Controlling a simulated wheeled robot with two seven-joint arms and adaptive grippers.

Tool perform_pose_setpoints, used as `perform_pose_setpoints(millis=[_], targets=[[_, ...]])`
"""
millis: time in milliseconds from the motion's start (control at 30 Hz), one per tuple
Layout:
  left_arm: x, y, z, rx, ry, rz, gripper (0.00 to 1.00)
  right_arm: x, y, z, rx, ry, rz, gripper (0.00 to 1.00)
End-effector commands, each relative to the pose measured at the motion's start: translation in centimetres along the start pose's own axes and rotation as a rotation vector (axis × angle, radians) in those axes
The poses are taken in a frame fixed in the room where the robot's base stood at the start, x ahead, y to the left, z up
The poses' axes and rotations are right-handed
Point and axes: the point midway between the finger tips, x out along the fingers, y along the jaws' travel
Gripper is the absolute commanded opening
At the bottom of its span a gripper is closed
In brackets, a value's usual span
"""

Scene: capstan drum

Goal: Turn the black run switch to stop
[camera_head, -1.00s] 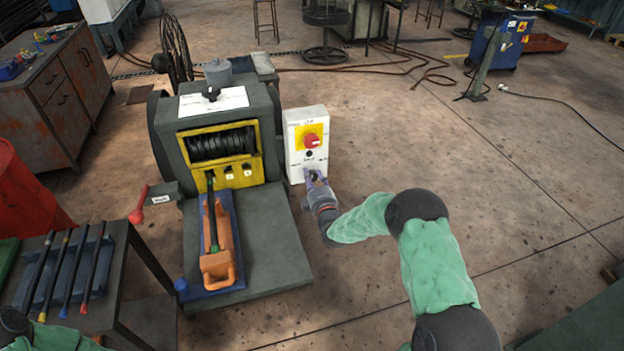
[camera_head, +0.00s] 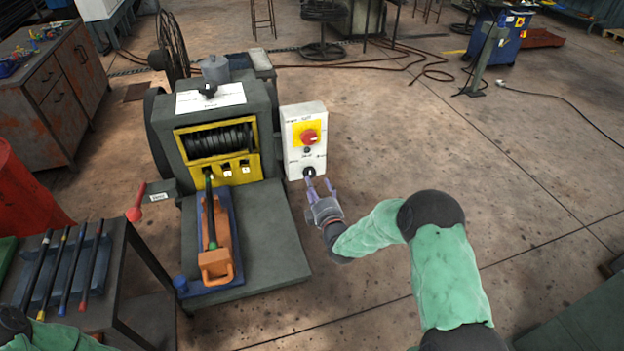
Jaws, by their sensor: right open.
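The white switch box (camera_head: 291,138) stands to the right of the capstan machine. A red knob (camera_head: 309,137) on a yellow plate is at its upper part. The black run switch (camera_head: 309,172) is at its lower edge, with small labels around it too small to read. My right gripper (camera_head: 319,184) is open, its two fingers pointing up toward the box just below the black switch. The fingers appear apart from the switch, with nothing between them. I cannot tell the switch's exact angle. My left arm shows only at the bottom left corner; its gripper is not visible.
The dark machine has a black drum (camera_head: 220,139) in a yellow frame. An orange tool (camera_head: 216,240) lies in a blue tray on its base plate. A side table with several bars (camera_head: 67,272) and a red-tipped lever (camera_head: 137,207) are left.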

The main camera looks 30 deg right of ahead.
Motion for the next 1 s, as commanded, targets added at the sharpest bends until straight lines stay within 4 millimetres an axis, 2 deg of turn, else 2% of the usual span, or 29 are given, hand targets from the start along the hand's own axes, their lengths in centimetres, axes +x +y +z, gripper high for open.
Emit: perform_pose_setpoints(millis=[33, 200, 400, 1000], targets=[[0.0, 0.0, 0.0, 0.000, 0.000, 0.000, 0.00, -1.1, 0.1, 0.1, 0.000, -0.002, 0.001, 0.66], [0.0, 0.0, 0.0, 0.000, 0.000, 0.000, 0.00, -3.8, 0.0, 0.0, 0.000, -0.001, 0.000, 0.66], [0.0, 0.0, 0.0, 0.000, 0.000, 0.000, 0.00, -5.6, -0.1, 0.1, 0.000, -0.001, -0.001, 0.66], [0.0, 0.0, 0.0, 0.000, 0.000, 0.000, 0.00, -5.8, -0.1, 0.0, 0.000, 0.000, -0.001, 0.66]])
